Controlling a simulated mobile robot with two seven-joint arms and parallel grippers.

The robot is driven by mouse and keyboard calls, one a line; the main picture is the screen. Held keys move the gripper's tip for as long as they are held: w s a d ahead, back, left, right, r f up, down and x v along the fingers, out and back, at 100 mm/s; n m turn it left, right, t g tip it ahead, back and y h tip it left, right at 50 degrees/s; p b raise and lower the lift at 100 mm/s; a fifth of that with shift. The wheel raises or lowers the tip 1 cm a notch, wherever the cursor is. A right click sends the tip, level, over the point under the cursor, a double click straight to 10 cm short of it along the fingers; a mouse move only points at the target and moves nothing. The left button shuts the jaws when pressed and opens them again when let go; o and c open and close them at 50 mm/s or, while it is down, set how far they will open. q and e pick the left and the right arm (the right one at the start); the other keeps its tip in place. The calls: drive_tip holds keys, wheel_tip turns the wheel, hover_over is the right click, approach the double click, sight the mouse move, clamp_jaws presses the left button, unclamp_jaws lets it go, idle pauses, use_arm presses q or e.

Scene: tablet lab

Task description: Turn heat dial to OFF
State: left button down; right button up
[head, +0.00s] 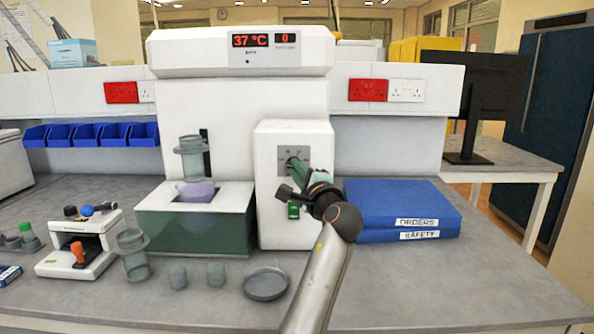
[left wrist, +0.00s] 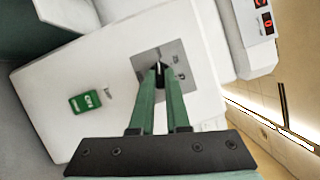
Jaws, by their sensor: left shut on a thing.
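The heat dial (left wrist: 158,66) sits on a square grey plate (head: 284,153) on the front of the white control box (head: 268,210). The plate also shows in the left wrist view (left wrist: 180,51). My left gripper (head: 295,164) reaches the dial from the front, with its two green fingers closed on either side of it. In the left wrist view the fingertips (left wrist: 160,75) meet at the dial and cover most of it. The dial's setting and the plate's markings are too small and hidden to read. My right gripper is in neither view.
A display (head: 264,40) above reads 37 °C and 0. A green switch (head: 293,211) sits low on the box, also seen by the wrist (left wrist: 91,100). Blue binders (head: 400,205) lie close on the right. Beakers (head: 215,274) and a dish (head: 265,284) stand in front.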

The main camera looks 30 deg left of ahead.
use_arm(q)
drive_tip(key=shift+r, duration=0.2)
drive_tip(key=c, duration=0.9)
unclamp_jaws()
drive_tip(key=shift+f, duration=0.1)
drive_tip(key=shift+c, duration=0.2)
drive_tip(key=shift+o, duration=0.2)
drive_tip(key=shift+f, duration=0.1)
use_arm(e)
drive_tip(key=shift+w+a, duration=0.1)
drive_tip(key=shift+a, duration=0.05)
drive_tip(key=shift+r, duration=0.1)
